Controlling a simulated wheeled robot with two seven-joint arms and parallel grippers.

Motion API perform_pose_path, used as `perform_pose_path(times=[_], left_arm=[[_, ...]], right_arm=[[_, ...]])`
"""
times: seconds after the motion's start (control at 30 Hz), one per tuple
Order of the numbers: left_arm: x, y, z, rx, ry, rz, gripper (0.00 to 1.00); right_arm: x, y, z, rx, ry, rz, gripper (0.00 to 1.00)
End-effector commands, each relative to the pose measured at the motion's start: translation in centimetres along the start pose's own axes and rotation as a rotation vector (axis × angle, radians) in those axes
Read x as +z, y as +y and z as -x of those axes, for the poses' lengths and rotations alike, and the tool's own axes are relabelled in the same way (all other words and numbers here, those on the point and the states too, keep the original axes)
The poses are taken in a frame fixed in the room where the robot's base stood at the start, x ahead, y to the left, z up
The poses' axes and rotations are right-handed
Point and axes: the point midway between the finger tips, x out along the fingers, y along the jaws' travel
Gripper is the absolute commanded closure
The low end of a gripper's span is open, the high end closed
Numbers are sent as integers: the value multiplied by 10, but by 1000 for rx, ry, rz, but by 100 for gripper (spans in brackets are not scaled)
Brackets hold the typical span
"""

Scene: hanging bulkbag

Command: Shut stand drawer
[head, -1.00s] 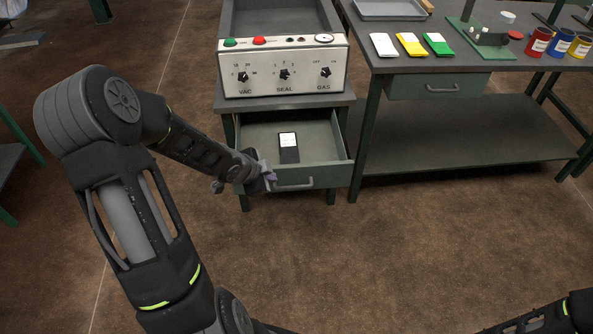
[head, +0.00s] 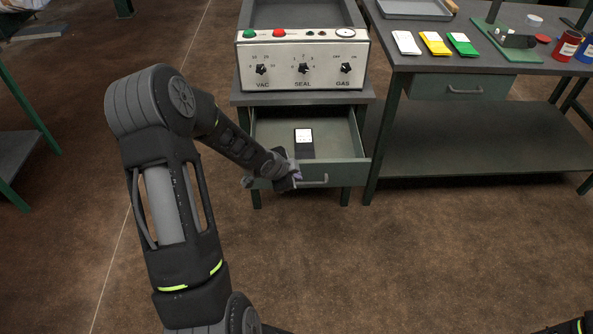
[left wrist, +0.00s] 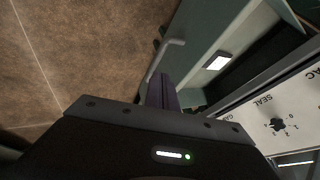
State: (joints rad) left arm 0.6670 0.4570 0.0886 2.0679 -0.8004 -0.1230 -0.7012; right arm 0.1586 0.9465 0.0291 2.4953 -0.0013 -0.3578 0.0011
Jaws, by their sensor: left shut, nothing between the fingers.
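The stand drawer (head: 338,173) is open below the machine, a green-grey drawer with a metal bar handle on its front. A dark flat item with a white label (head: 304,143) lies inside it. The drawer also shows in the left wrist view (left wrist: 196,28), with its handle beside my fingers. My left gripper (head: 291,180) is shut and empty at the left part of the drawer front, near the handle. I cannot tell whether it touches the front. Its closed fingers show in the left wrist view (left wrist: 162,92). My right gripper is not in view.
The machine (head: 303,65) with knobs and buttons sits on the stand above the drawer. A workbench (head: 490,75) with cards, cups and its own closed drawer stands to the right. The brown floor in front is clear.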

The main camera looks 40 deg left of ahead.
Motion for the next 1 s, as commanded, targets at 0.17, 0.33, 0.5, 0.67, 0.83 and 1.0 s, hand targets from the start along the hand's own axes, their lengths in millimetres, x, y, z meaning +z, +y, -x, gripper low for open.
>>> perform_pose_path(times=[0.17, 0.33, 0.5, 0.67, 0.83, 1.0], left_arm=[[0, -16, -20, 0, -2, 5, 100], [0, -32, -31, 0, -2, 3, 100], [1, -36, -34, 0, -2, 2, 100], [1, -36, -34, 0, -2, 1, 100], [0, -36, -35, -1, -2, 1, 100], [-4, -40, -38, -2, 0, 1, 100]], right_arm=[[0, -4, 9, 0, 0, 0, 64], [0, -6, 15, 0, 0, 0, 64], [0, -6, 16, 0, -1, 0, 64], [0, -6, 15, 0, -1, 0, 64], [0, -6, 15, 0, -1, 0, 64], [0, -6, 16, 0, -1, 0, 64]])
